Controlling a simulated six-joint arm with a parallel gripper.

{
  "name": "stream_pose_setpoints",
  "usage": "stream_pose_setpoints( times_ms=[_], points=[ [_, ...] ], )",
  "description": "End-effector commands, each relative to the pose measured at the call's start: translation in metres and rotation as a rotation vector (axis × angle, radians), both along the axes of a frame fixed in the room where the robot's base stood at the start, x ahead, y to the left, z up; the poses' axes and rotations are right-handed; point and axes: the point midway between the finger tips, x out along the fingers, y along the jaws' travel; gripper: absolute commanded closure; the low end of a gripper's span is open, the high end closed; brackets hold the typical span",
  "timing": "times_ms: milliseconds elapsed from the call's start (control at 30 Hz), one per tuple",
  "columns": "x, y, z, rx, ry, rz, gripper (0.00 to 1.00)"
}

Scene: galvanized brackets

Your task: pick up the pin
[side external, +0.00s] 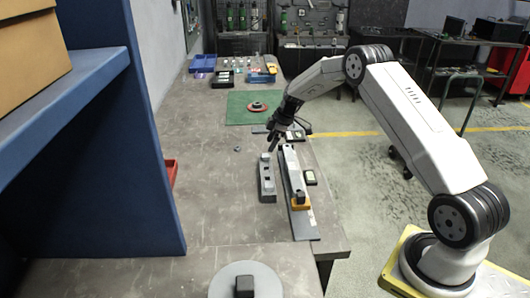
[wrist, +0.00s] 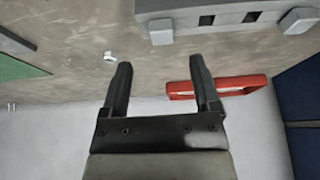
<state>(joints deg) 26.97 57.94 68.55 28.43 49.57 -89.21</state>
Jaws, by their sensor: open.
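A small, light metallic piece (wrist: 110,57) lies on the table in the wrist view, just beyond my left fingertip; it may be the pin, but it is too small to be sure. In the side view a small grey piece (side external: 237,149) lies alone on the table, left of my gripper. My gripper (side external: 272,146) is above the table near the far end of a grey block fixture (side external: 266,188). In the wrist view my gripper (wrist: 160,65) is open, with nothing between its fingers. The fixture (wrist: 218,24) shows there at the top, with dark square holes and raised blocks.
A green mat (side external: 237,108) bears a red round part (side external: 257,107). A red bin (side external: 171,172) sits by the blue shelf (side external: 150,120). The table left of the fixture is mostly clear.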

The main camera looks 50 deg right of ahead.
Motion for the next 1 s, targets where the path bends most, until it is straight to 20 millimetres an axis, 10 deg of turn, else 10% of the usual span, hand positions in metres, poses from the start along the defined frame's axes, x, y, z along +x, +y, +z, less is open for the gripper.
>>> stream_pose_setpoints(
  times_ms=[1000],
  points=[
    [0.012,0.015,-0.048,0.000,0.000,0.000,0.21]
  ],
)
